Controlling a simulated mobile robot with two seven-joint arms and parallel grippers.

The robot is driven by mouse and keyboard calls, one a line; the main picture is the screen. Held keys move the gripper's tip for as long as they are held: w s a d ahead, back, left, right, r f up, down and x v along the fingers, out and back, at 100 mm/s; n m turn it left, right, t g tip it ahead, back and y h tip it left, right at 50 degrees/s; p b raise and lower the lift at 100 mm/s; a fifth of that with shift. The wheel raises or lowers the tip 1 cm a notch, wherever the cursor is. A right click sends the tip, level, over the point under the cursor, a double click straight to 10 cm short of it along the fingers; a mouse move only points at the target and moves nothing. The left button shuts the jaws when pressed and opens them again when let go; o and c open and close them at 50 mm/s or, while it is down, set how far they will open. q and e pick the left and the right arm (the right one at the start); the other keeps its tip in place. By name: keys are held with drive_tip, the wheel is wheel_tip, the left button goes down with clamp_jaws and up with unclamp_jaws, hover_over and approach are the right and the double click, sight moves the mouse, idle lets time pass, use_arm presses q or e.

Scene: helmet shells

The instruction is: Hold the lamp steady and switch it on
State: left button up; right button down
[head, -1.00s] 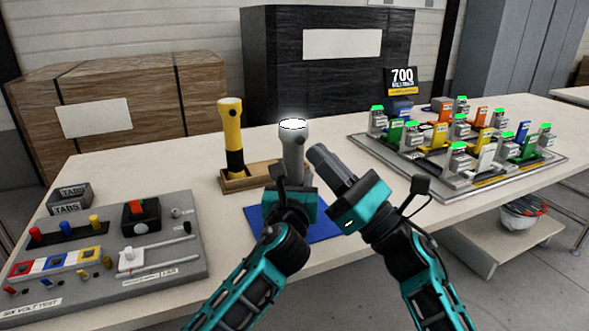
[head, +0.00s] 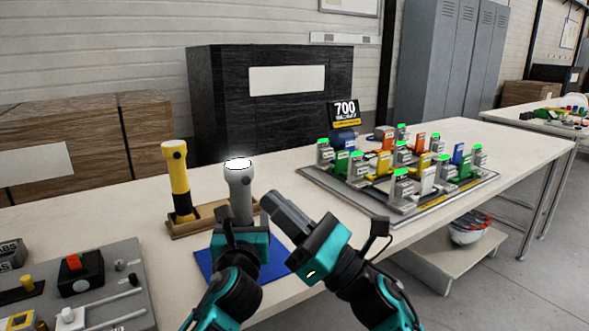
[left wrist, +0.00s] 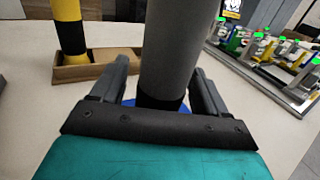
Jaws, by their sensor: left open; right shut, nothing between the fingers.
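The grey lamp (head: 240,190) stands upright on the table, its top glowing white. Its grey body also fills the middle of the left wrist view (left wrist: 180,45). My left gripper (head: 240,222) is at the lower part of the lamp. In the left wrist view its fingers (left wrist: 160,72) stand on either side of the body, open. The lamp's base is mostly hidden behind my left gripper. My right gripper (head: 272,203) is shut and empty, its tips just right of the lamp and a little below its head.
A yellow and black lamp (head: 178,180) stands in a wooden tray (head: 185,228) left of the grey lamp. A blue mat (head: 208,262) lies below my left gripper. A grey panel with switches (head: 128,262) is at left. A board of colourful parts (head: 375,208) is at right.

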use_arm(q)
drive_tip(key=s, duration=0.3)
drive_tip(key=s+d, duration=0.1)
drive_tip(key=s, duration=0.7)
drive_tip(key=shift+s+d, duration=0.1)
drive_tip(key=shift+d, duration=0.15)
drive_tip(key=s+d+p, duration=0.1)
drive_tip(key=s+p, duration=0.1)
drive_tip(key=s, duration=0.5)
drive_tip(key=shift+s+p, duration=0.35)
